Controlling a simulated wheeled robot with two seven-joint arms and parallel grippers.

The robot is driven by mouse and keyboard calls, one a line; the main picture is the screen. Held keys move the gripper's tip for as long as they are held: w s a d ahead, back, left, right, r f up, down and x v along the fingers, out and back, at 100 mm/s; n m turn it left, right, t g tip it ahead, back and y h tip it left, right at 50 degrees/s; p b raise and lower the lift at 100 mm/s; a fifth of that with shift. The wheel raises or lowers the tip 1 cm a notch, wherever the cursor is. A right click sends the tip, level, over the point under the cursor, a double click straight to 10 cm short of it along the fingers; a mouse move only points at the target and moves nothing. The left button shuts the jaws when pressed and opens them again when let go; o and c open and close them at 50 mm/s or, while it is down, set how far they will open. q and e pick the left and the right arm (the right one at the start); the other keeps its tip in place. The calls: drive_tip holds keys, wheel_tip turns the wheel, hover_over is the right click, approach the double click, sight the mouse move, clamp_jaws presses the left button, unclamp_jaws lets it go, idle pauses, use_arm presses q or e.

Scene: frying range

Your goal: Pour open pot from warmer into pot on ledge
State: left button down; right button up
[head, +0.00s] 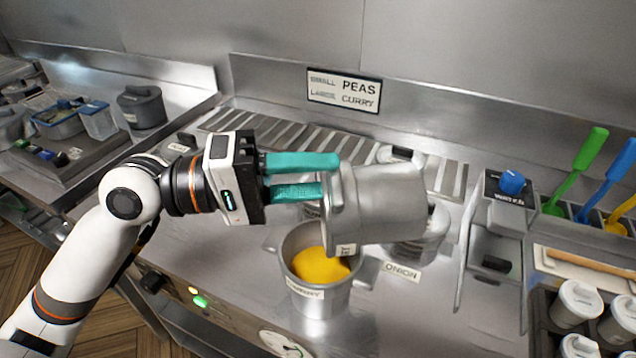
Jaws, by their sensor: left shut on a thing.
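My left gripper (322,176) has teal fingers and is shut on the rim side of a metal pot (385,205). The held pot lies tilted on its side in the air, with its mouth end toward the left. It is above and slightly right of an upright metal pot (320,298) at the front of the counter. The upright pot holds yellow content (320,266), and its front label is partly readable. The inside of the held pot is hidden, and I see no stream between the pots. My right gripper is not in view.
Behind the held pot are a slatted grate (270,135) and a lidded pot by the "ONION" label (402,271). A sign (343,90) reads "PEAS" and "CURRY". Right are a blue-knobbed water unit (511,183), coloured utensils (578,165) and lidded containers (577,303). The front-left counter is clear.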

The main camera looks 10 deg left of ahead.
use_arm(q)
drive_tip(key=shift+s+a+f+h+b, duration=0.15)
drive_tip(key=shift+a+f+h+b, duration=0.4)
drive_tip(key=shift+b, duration=0.95)
drive_tip(key=shift+a+r, duration=0.1)
drive_tip(key=shift+a, duration=0.1)
drive_tip(key=shift+r, duration=0.1)
idle(0.6)
